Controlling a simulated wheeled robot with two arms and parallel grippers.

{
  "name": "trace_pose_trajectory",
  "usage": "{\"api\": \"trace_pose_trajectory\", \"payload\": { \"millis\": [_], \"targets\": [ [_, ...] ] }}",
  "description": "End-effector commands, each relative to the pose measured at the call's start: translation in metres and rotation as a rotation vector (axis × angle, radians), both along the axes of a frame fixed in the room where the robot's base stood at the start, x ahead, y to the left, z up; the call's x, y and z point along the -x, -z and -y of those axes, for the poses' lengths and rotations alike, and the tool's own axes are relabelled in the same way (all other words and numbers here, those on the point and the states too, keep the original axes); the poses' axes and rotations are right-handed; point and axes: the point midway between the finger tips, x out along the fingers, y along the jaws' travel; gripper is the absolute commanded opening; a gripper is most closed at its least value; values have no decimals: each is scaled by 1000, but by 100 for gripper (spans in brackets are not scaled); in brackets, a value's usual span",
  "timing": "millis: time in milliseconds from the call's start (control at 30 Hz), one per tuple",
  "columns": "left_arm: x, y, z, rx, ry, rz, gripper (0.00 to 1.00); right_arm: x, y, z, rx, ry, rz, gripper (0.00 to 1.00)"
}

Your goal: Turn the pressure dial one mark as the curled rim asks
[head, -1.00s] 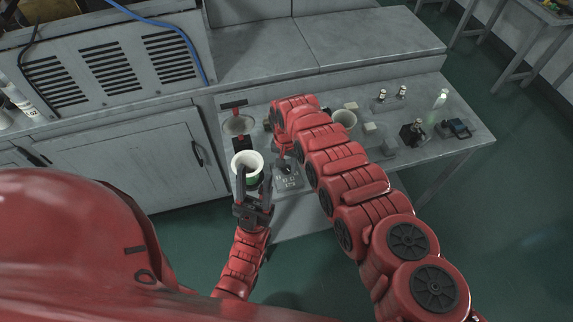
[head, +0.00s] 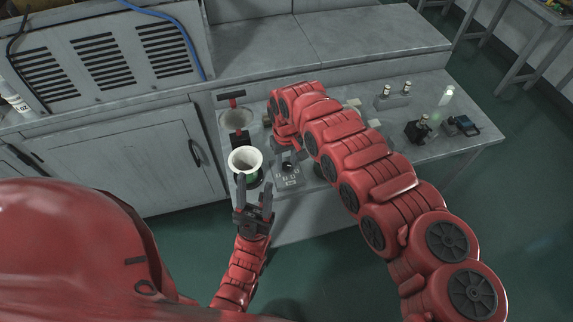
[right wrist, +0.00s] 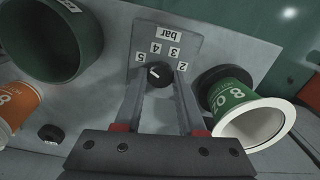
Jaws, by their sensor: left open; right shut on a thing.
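The pressure dial (right wrist: 158,74) is a dark knob with a white pointer line on a grey panel marked 2 to 5 and "bar". Its pointer tilts to the upper left, toward the 4 and 5 side; the exact mark is unclear. My right gripper (right wrist: 158,88) is shut on the knob. A green 8 oz paper cup (right wrist: 262,118) with a wide white rim sits at a round dark holder beside the panel. In the head view the cup (head: 244,161) stands left of the dial. My left gripper (head: 254,193) is open, just in front of the cup.
In the right wrist view a large dark green open cylinder (right wrist: 55,38) and an orange cup (right wrist: 16,104) lie left of the panel. Small bottles (head: 396,89) and a black box (head: 417,131) stand on the bench's right. My right arm hides the bench's middle.

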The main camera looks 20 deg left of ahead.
Motion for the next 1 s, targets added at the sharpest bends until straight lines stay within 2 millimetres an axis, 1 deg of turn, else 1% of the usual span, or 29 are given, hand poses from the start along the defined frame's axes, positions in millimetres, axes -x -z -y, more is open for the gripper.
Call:
{"api": "trace_pose_trajectory", "payload": {
  "millis": [33,200,667,700,867,1000],
  "targets": [
    [0,4,0,0,0,0,50,0,2,0,1,-15,-1,0],
    [0,7,0,0,0,0,50,0,1,1,2,-57,-2,0],
    [0,7,0,0,0,0,50,1,0,1,3,-73,-3,0],
    [0,7,0,0,0,0,50,1,0,1,3,-73,-3,41],
    [0,7,0,0,0,0,50,1,0,0,2,-73,-2,69],
    [0,7,0,0,0,0,50,1,0,0,1,-72,-1,69]
  ]
}}
